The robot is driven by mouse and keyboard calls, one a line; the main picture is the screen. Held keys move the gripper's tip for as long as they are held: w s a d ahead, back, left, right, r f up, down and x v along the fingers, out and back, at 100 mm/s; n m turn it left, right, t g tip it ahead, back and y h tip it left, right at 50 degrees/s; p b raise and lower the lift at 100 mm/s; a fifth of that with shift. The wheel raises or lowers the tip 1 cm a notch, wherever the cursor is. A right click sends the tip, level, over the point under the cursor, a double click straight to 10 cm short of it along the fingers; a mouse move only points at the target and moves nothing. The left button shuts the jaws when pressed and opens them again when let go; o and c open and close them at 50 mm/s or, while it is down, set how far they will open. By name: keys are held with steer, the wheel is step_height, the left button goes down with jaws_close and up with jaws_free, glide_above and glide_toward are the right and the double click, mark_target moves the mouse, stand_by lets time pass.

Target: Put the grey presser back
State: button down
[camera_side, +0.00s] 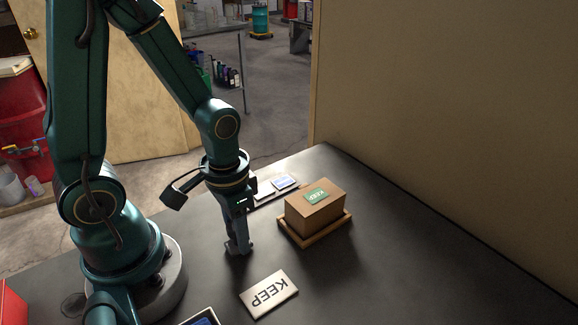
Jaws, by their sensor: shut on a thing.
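My gripper (239,240) points straight down over the dark table, left of the cardboard box. It is shut on a small grey thing that looks like the grey presser (240,249), low at or just above the table top. The fingers and the dim light hide most of the presser's shape, and I cannot tell whether it touches the table. A cardboard box (314,212) with a green KEEP label (317,196) sits on a wooden tray (318,240) to the right of my gripper.
A pale KEEP card (269,295) lies flat in front of my gripper. A flat pad with a light label (284,182) lies behind, left of the box. A dark-screened device (203,318) is cut off at the bottom edge. The table's right side is clear up to the tan wall (450,110).

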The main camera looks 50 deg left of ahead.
steer(key=shift+f, duration=0.15)
steer(key=c, duration=0.5)
jaws_free()
step_height(320, 180, up, 12)
steer(key=r+t, duration=0.1)
steer(key=t, duration=0.1)
steer(key=d+r+t, duration=0.1)
steer(key=r+t, duration=0.1)
steer(key=t, duration=0.1)
steer(key=shift+s+d+t, duration=0.3)
steer(key=shift+s, duration=0.1)
